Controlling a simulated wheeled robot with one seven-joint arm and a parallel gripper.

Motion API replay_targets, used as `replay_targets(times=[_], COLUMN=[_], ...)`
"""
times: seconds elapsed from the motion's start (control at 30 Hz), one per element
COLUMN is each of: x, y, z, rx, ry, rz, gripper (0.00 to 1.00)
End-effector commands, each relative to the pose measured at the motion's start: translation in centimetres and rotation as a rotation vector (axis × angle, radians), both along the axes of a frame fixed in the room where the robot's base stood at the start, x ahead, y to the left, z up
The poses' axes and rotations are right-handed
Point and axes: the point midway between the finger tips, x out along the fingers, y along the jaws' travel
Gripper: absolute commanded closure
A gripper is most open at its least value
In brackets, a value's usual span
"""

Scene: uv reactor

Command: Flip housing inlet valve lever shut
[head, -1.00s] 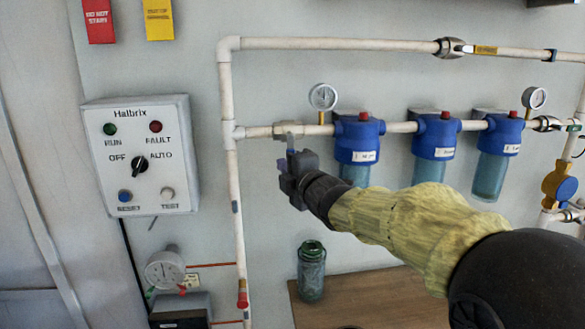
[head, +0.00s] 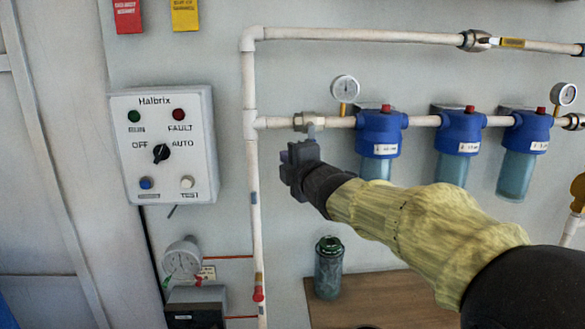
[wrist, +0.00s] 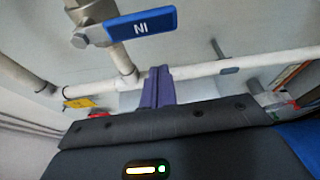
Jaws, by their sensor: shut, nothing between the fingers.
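The inlet valve (head: 307,121) is a metal body on the white pipe just left of the first blue filter housing (head: 381,132). In the wrist view its blue lever (wrist: 141,26), with upside-down "IN" lettering, points away from the valve body (wrist: 92,12), roughly crosswise to its pipe. In the head view, only a small part of the lever (head: 311,132) shows, hanging down above my gripper. My gripper (head: 286,168) is just below the valve. Its purple fingers (wrist: 158,86) are shut and empty, apart from the lever in the wrist view.
A vertical white pipe (head: 252,190) and the Halbrix control box (head: 162,145) are left of my gripper. A gauge (head: 345,89) stands above the pipe. A green bottle (head: 328,267) stands on the wooden surface (head: 385,300) below.

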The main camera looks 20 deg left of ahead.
Motion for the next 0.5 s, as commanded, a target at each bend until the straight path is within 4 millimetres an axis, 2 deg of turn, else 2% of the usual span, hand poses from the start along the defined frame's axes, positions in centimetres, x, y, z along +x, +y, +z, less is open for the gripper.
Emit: replay_targets(times=[0.5], x=[-6.5], y=[-4.8], z=[0.1], rx=[0.0], ry=[-0.001], rz=[0.01], gripper=[1.0])
